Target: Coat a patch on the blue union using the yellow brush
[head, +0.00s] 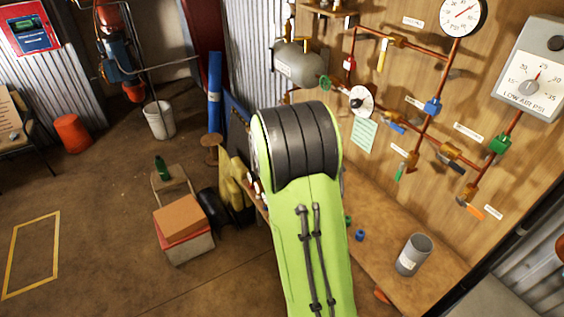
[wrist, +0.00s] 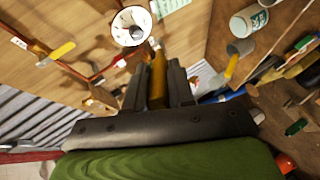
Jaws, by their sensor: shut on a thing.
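The blue union (head: 432,106) is a blue fitting on a copper pipe on the wooden board in the head view. I cannot pick it out in the wrist view. My gripper (wrist: 158,72) shows in the wrist view, its two dark fingers shut on a yellow-brown piece, which looks like the yellow brush (wrist: 157,88). The brush's far end points toward the board and a white round disc; its bristles are not clear. In the head view my green arm hides the gripper and brush. I see no contact between brush and union.
The board carries copper pipes, coloured valve levers, a white disc (head: 361,101), a round gauge (head: 463,16) and a grey gauge box (head: 531,75). A grey cup (head: 413,254) stands on the bench (head: 440,278). Boxes (head: 184,222) and a white bucket (head: 160,120) stand on the floor at left.

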